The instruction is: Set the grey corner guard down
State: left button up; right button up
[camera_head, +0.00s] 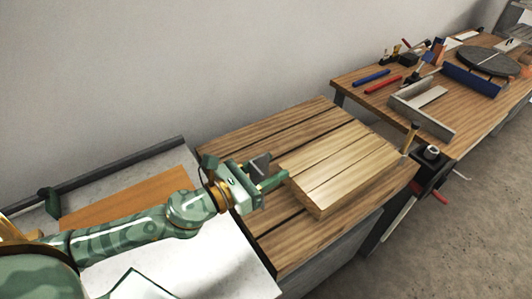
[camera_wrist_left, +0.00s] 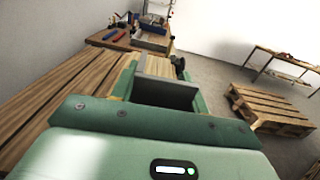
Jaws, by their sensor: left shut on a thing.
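The grey corner guard (camera_head: 259,162) is a small dark grey angled piece held in my left gripper (camera_head: 266,178), over the slatted wooden bench top. In the left wrist view the guard (camera_wrist_left: 165,94) sits between the two green fingers of the left gripper (camera_wrist_left: 163,88), which is shut on it. The gripper is just left of a thick pale wooden block (camera_head: 340,165) on the bench. I cannot tell whether the guard touches the bench or the block. My right gripper is not in view.
The slatted bench (camera_head: 262,123) has bare room behind and in front of the block. A farther workbench (camera_head: 440,107) holds a grey tray, blue and red pieces and tools. An orange-brown board (camera_head: 125,198) lies at left. A pallet (camera_wrist_left: 270,105) stands on the floor.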

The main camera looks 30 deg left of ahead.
aim_at(256, 161)
pick_arm(q)
jog(key=shift+s+d+r, duration=0.3)
jog(key=shift+s+r, duration=0.05)
jog(key=shift+s, duration=0.35)
jog(key=shift+w+a+r+n+y, duration=0.15)
jog(key=shift+a+n+y, duration=0.15)
jog(key=shift+y, duration=0.2)
jog(key=r+n+y, duration=0.1)
jog(key=a+r+n+t+y, duration=0.1)
jog(key=y, duration=0.1)
jog(key=s+n+y, duration=0.1)
jog(key=shift+a+r+t, duration=0.4)
jog(key=s+y, duration=0.1)
jog(key=s+n+y, duration=0.1)
jog(key=s, duration=0.1)
jog(key=s+f+n+y, duration=0.1)
jog(key=shift+s+a+y, duration=0.25)
jog(key=shift+y, duration=0.15)
jog(key=shift+s+d, duration=0.1)
